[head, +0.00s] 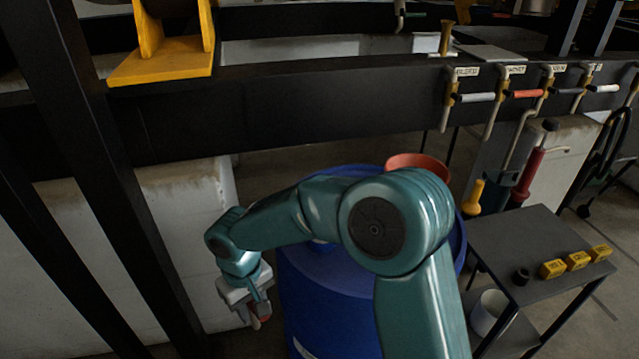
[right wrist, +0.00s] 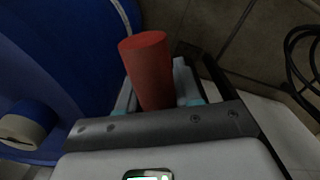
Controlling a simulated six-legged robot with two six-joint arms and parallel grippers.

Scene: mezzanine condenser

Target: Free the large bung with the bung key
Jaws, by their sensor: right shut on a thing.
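My right gripper (head: 258,308) hangs low beside the left side of the blue drum (head: 325,300). It is shut on a red cylinder (right wrist: 148,68), which stands up between the jaws in the right wrist view. This looks like a handle; I cannot tell whether it is the bung key's. A bit of red (head: 264,318) shows at the jaws in the head view. My right arm covers most of the drum's top, so I cannot make out the large bung. My left gripper is not in view.
A red-orange bowl (head: 418,163) shows behind my arm at the drum's far rim. A dark side table (head: 530,245) at right holds yellow blocks (head: 577,261) and a black cup (head: 521,276). A black beam (head: 300,100) with hung tools crosses behind. A beige round thing (right wrist: 27,124) sits by the drum.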

